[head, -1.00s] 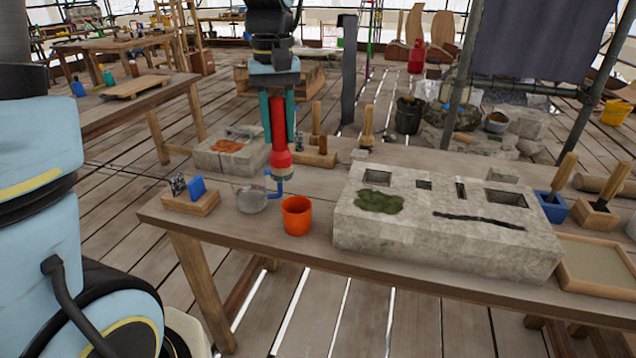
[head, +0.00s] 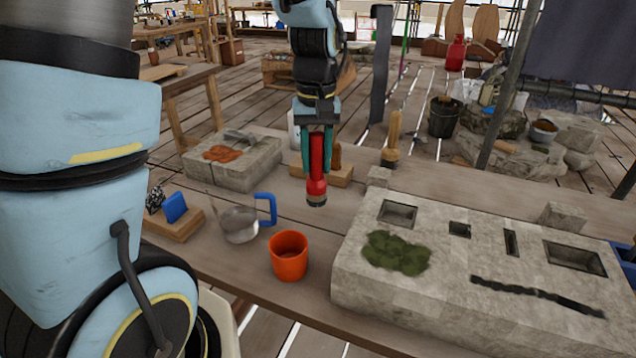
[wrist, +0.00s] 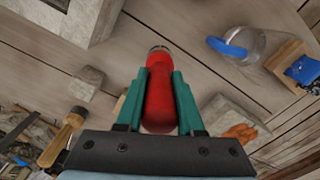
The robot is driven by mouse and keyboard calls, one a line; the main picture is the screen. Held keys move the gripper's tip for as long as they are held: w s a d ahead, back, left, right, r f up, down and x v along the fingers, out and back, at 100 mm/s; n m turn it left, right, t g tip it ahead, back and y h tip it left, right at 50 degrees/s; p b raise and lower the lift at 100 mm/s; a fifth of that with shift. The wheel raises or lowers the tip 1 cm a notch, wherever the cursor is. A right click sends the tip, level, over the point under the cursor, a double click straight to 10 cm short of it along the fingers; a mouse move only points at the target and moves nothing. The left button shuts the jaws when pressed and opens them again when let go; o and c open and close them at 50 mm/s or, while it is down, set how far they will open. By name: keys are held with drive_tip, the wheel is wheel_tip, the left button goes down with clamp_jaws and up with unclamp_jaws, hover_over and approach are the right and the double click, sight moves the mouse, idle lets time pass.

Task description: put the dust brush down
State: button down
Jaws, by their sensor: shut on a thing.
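My gripper (head: 316,178) is shut on a red, torch-shaped object (head: 317,188) with a wider lower end and a dark rim. It hangs upright between the teal fingers above the workbench (head: 340,226); I cannot tell the gap beneath it. In the wrist view the red object (wrist: 160,95) sits between both fingers, its metallic end pointing away. It shows no clear bristles. A wooden-handled brush (head: 391,140) stands upright on the bench behind and right of my gripper, apart from it. The brush also shows at lower left in the wrist view (wrist: 66,130).
An orange cup (head: 289,257), a clear jug (head: 240,224) with a blue handle and a wooden block holder (head: 175,224) stand front left. A large carved stone (head: 460,265) fills the right. A stone slab (head: 235,163) lies behind left. Bare bench lies below my gripper.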

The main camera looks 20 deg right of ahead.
sight(316, 133)
drive_tip(key=shift+f+p, duration=0.3)
drive_tip(key=shift+f, duration=2.1)
drive_tip(key=shift+f, duration=0.1)
drive_tip(key=c, duration=0.5)
unclamp_jaws()
wheel_tip(316, 133, up, 12)
drive_tip(key=shift+r+b, duration=0.15)
drive_tip(key=shift+b, duration=0.45)
drive_tip(key=shift+s, duration=0.1)
